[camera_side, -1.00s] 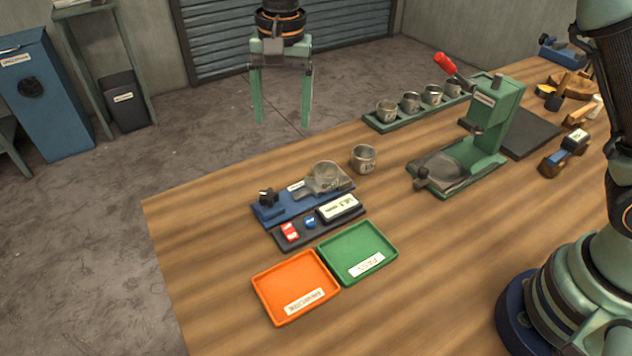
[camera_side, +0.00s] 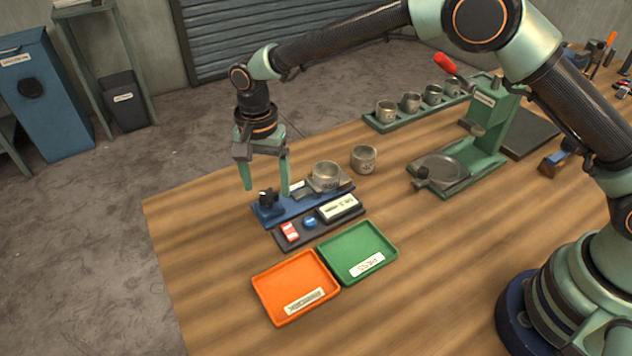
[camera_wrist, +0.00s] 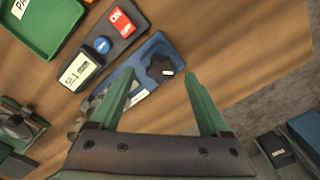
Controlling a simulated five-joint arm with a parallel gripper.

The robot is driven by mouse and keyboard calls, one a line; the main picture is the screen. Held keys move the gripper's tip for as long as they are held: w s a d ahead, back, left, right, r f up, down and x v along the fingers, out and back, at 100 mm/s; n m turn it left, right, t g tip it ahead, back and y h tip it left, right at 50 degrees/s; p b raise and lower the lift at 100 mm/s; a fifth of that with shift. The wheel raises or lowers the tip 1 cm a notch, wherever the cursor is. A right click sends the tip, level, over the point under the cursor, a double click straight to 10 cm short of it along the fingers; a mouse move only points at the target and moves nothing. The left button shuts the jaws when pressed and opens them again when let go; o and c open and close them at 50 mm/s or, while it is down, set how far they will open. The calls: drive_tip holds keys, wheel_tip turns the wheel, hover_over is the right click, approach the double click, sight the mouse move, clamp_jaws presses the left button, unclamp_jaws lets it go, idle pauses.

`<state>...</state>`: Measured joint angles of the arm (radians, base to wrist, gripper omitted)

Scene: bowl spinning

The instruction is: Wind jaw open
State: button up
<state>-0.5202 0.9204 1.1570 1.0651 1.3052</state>
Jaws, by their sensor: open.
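A blue fixture (camera_side: 312,203) lies near the table's left edge. A black knob (camera_side: 268,198) stands at its left end, and a metal cup (camera_side: 326,174) sits at its other end among grey metal parts. My gripper (camera_side: 266,191) points down over the knob, jaws open and empty. In the wrist view the black lobed knob (camera_wrist: 160,60) shows between the fingertips (camera_wrist: 159,74), a little beyond them, on the blue fixture (camera_wrist: 142,88). I cannot tell whether a finger touches the knob. The jaw itself is mostly hidden in the wrist view.
A dark panel (camera_side: 325,217) with red and blue buttons and a display lies beside the fixture. Orange (camera_side: 262,304) and green (camera_side: 389,236) trays lie in front. A loose cup (camera_side: 364,159), a cup rack (camera_side: 378,123) and a green lever press (camera_side: 490,140) stand to the right.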

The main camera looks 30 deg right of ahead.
drive_tip(key=shift+f, duration=1)
clamp_jaws()
